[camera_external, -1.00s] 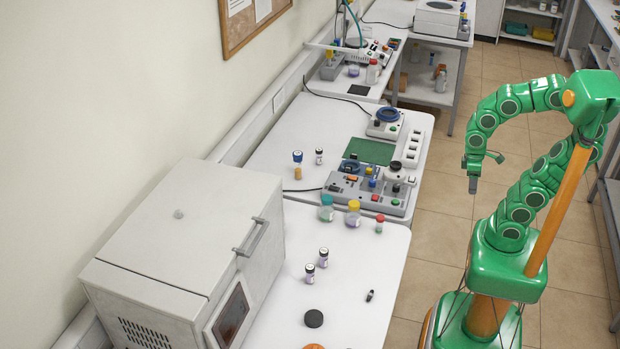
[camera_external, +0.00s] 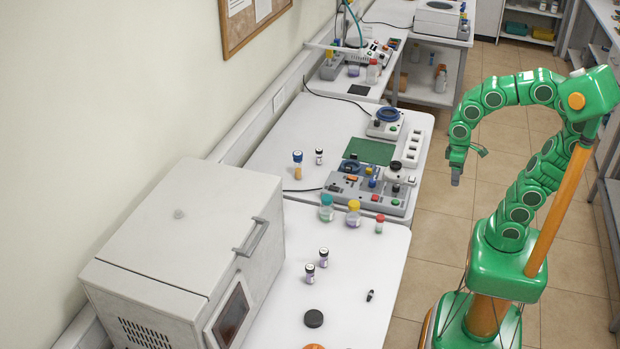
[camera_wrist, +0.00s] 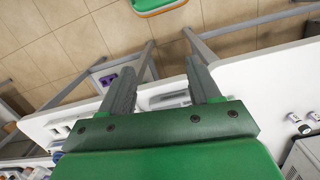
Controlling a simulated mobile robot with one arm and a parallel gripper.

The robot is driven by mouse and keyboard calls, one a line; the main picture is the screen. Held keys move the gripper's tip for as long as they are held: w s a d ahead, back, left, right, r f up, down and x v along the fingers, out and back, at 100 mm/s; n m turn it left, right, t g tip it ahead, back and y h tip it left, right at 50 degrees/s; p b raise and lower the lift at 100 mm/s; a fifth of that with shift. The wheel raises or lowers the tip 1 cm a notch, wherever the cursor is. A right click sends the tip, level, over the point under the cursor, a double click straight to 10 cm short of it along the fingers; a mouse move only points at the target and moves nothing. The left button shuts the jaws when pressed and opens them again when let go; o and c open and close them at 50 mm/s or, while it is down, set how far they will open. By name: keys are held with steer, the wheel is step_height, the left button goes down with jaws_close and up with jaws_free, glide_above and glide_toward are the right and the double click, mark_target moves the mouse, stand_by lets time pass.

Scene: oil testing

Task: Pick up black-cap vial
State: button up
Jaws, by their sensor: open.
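Several small vials with dark caps are in the external view. Two white-labelled black-cap vials, one (camera_external: 323,257) and another (camera_external: 310,273), stand upright close together on the near white table. A third (camera_external: 319,157) stands on the farther table. A small dark piece (camera_external: 370,296) lies on the near table; I cannot tell whether it is a vial. My gripper (camera_external: 469,167) is open and empty, high over the aisle right of the tables, apart from every vial. In the wrist view its two fingers (camera_wrist: 160,72) are spread. Small vials (camera_wrist: 297,119) show at that view's right edge.
A large white oven (camera_external: 180,250) stands left of the near vials. Teal-, yellow- and red-capped bottles (camera_external: 353,213) stand behind them. A black disc (camera_external: 314,318) lies in front. A grey control panel (camera_external: 370,188) sits on the farther table. The near table's right side is mostly clear.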

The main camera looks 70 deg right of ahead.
steer(key=w+a+r+m, duration=0.1)
steer(key=w+a+r, duration=0.15)
steer(key=w, duration=0.95)
steer(key=n+t, duration=0.1)
steer(key=n, duration=0.3)
glide_toward(324, 251)
steer(key=f, duration=0.5)
steer(key=shift+s+d+f, duration=0.2)
steer(key=shift+s+d, duration=0.05)
steer(key=shift+d, duration=0.1)
steer(key=shift+a+f, duration=0.25)
steer(key=shift+f, duration=0.15)
steer(key=shift+w+f, duration=0.1)
steer(key=shift+f, duration=3.45)
steer(key=shift+c, duration=0.3)
steer(key=c, duration=1.1)
